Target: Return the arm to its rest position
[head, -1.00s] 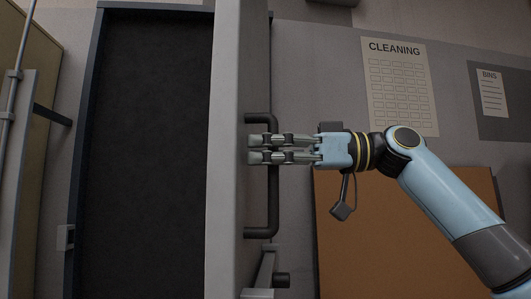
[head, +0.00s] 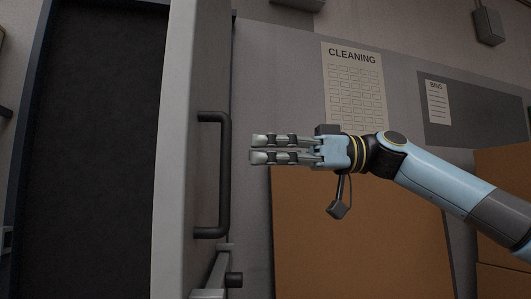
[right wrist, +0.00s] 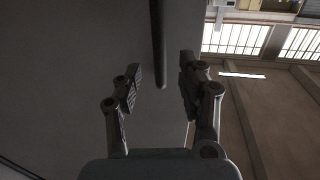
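My right gripper (head: 259,149) is in the head view, its arm coming in from the right. Its two fingers point left with a gap between them, and nothing is held. The fingers stand to the right of the dark door handle (head: 226,175), apart from it. In the right wrist view the gripper (right wrist: 161,78) shows its fingers spread, with the dark handle bar (right wrist: 158,45) beyond the fingertips. My left gripper is not in view.
The grey door (head: 177,150) stands open, seen near its edge, beside a dark doorway (head: 90,140) at left. Brown panels (head: 360,235) stand behind my right arm. A cleaning sheet (head: 353,85) and a bins sheet (head: 437,103) hang on the wall.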

